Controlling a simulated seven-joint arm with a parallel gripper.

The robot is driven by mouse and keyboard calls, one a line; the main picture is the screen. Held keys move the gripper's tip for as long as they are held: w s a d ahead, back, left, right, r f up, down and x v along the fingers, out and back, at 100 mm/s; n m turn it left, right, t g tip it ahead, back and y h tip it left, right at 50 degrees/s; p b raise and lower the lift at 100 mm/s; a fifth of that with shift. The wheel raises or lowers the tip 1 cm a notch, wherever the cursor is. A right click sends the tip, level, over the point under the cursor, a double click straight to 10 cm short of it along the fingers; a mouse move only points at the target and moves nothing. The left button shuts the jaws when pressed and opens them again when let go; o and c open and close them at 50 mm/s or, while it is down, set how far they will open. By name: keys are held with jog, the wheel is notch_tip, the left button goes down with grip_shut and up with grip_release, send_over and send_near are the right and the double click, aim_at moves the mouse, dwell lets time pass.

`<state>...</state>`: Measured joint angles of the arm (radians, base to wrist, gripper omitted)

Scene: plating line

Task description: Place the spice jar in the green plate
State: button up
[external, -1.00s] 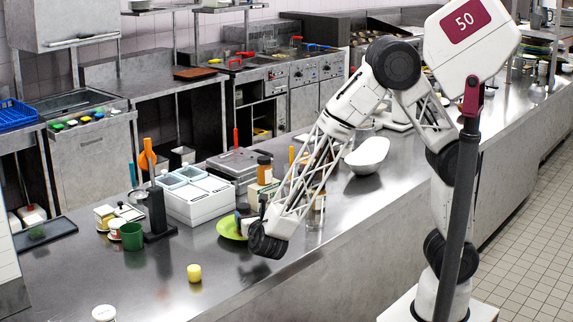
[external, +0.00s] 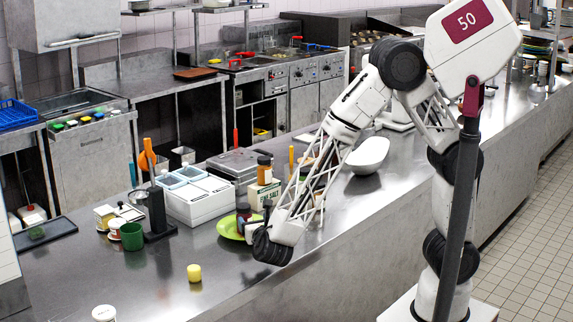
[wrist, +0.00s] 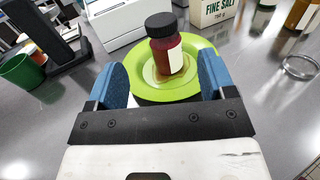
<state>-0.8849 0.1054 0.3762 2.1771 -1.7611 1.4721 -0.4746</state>
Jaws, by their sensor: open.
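The spice jar (wrist: 166,45), dark red with a black lid and a pale label, stands upright on the green plate (wrist: 203,46). In the external view the jar (external: 243,212) is on the plate (external: 228,227), partly hidden by my arm. My gripper (wrist: 160,82) is open and empty. Its two blue fingers lie either side of the plate's near part in the wrist view, with the jar beyond and between them, apart from both. In the external view my gripper (external: 266,248) is low, in front of the plate.
A fine salt box (wrist: 220,10) stands behind the plate. A white container (wrist: 108,20) is at back left, beside a dark stand (wrist: 72,42) and a green cup (wrist: 22,70). A yellow item (external: 194,273) stands near the front. Counter between them is clear.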

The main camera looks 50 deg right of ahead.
jog(key=shift+d, duration=0.1)
dwell(0.3)
jog(key=s+d+r+m+g, duration=0.2)
jog(key=d+m+g, duration=0.2)
jog(key=d, duration=0.5)
jog(key=s+d+r+m+g+h, duration=0.1)
jog(key=d+m+g, duration=0.3)
jog(key=d, duration=0.4)
jog(key=s+d+r+m+g+h, duration=0.1)
jog(key=s+d+r+m+g, duration=0.2)
jog(key=d+m, duration=0.3)
jog(key=shift+d+r+m+g, duration=0.15)
jog(key=shift+d+r+g, duration=0.15)
jog(key=shift+d, duration=0.6)
jog(key=shift+d+r+m+g, duration=0.2)
jog(key=shift+d+r, duration=0.1)
jog(key=shift+d, duration=0.6)
jog(key=s+d+r+m+y, duration=0.3)
jog(key=s+d+m+y, duration=0.1)
jog(key=s+m, duration=0.4)
jog(key=s+d+r+m+g+y, duration=0.1)
jog(key=s+d+r+m+y, duration=0.2)
jog(key=s+d+m+y, duration=0.2)
jog(key=s+m+y, duration=0.1)
jog(key=s+m, duration=0.2)
jog(key=shift+s+d, duration=0.15)
jog(key=shift+d, duration=0.15)
